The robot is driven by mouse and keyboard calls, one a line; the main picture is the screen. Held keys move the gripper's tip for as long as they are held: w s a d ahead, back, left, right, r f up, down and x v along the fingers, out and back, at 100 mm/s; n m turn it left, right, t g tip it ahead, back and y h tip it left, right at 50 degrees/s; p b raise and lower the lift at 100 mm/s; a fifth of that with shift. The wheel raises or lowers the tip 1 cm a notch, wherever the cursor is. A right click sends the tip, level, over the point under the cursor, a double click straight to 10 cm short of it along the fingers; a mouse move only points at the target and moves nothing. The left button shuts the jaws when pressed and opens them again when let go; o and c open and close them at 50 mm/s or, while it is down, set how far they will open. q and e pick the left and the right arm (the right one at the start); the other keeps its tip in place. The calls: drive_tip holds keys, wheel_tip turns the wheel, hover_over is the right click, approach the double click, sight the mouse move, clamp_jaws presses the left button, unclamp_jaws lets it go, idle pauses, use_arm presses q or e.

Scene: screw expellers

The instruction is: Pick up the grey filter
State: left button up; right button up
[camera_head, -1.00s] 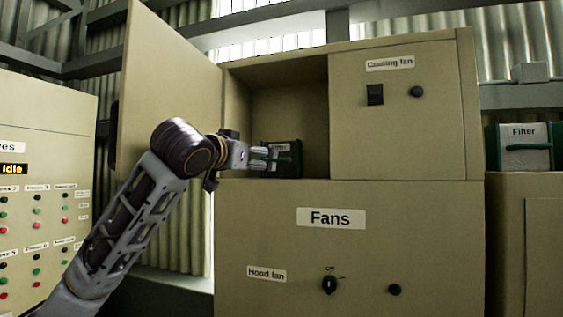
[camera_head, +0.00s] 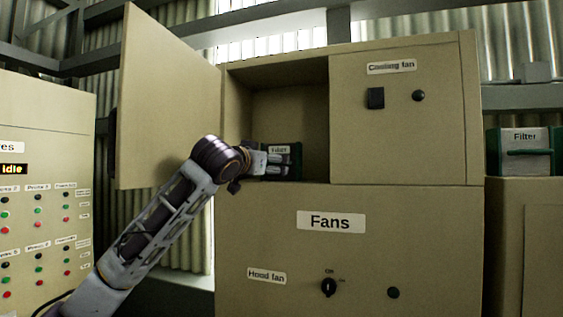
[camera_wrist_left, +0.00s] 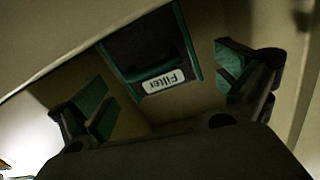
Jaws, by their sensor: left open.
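The dark grey filter (camera_head: 297,158) with green edges and a white "Filter" label stands in the open upper left compartment of the Fans cabinet. In the left wrist view the filter (camera_wrist_left: 147,52) appears tilted and upside down, with its label between my fingers. My left gripper (camera_head: 277,163) is at the compartment opening, its fingers in front of the filter and hiding part of it. In the wrist view the left gripper's green-padded fingers (camera_wrist_left: 168,92) are spread wide and nothing is held. My right gripper is not in view.
The compartment door (camera_head: 168,100) stands open left of my arm. The cabinet (camera_head: 430,215) has a cooling fan panel right of the opening. A whitish filter with a green handle (camera_head: 523,165) stands on a lower cabinet at far right. A button panel (camera_head: 45,245) is at left.

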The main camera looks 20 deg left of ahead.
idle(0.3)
use_arm(q)
drive_tip(key=shift+w+d+r+p, duration=0.1)
drive_tip(key=shift+w+r+p, duration=0.1)
drive_tip(key=shift+w+p, duration=0.5)
drive_tip(key=shift+w+d+r+p, duration=0.1)
drive_tip(key=shift+w+r+p, duration=0.2)
drive_tip(key=shift+w, duration=0.55)
drive_tip(key=shift+w+d+f+p, duration=0.1)
drive_tip(key=shift+w+f+p, duration=0.1)
drive_tip(key=shift+w, duration=0.3)
drive_tip(key=shift+w+f+p, duration=0.1)
drive_tip(key=shift+w+p, duration=0.1)
drive_tip(key=shift+w, duration=0.3)
drive_tip(key=shift+c, duration=0.7)
drive_tip(key=c, duration=1.1)
drive_tip(key=shift+r, duration=0.2)
